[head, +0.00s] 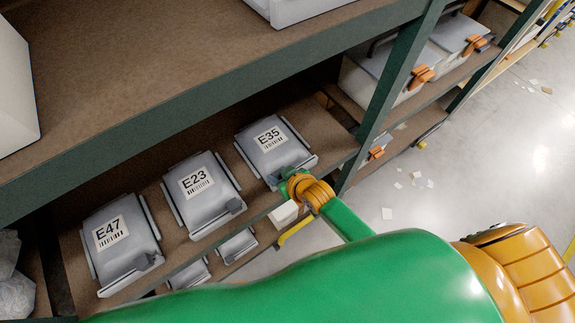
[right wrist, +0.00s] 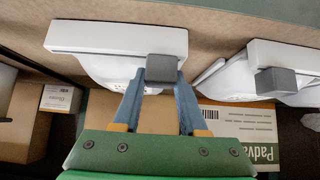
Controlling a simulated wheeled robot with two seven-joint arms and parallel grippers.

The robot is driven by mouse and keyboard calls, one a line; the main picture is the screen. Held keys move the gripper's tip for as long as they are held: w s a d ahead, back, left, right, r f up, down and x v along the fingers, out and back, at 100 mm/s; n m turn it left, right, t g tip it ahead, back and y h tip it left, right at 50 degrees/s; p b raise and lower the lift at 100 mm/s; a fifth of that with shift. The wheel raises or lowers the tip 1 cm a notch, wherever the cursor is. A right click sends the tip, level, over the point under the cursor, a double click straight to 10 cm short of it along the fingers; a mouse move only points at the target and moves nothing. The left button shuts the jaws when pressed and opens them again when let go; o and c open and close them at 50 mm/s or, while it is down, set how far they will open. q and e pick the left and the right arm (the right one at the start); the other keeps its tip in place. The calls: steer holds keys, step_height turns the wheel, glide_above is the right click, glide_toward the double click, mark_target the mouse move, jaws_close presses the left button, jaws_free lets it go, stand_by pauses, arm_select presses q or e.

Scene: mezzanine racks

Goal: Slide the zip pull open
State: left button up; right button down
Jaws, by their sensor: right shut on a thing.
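Three grey cases labelled E47 (head: 122,240), E23 (head: 201,193) and E35 (head: 272,148) lie on a brown shelf. Dark grey zip pulls show at the front of E47 (head: 147,262) and E23 (head: 235,205). My right gripper (head: 291,178) is at the front edge of E35. In the right wrist view its blue-grey fingers (right wrist: 160,84) are shut on a dark grey block, the zip pull (right wrist: 161,67), at the right part of a white front rail (right wrist: 95,40). My fingers partly hide the pull in the head view. My left gripper is not in view.
A green shelf edge (head: 190,108) runs above the cases, and a green post (head: 390,95) stands right of E35. A second pull (right wrist: 276,82) shows on the neighbouring case. Cartons (right wrist: 60,98) lie below. Open floor (head: 470,160) is at right.

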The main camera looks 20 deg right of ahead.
steer(key=shift+s+a, duration=0.1)
steer(key=shift+a, duration=0.1)
steer(key=shift+d+f, duration=0.1)
steer(key=shift+d, duration=0.1)
steer(key=shift+c, duration=2.2)
jaws_free()
steer(key=p+v, duration=0.2)
steer(key=v, duration=0.5)
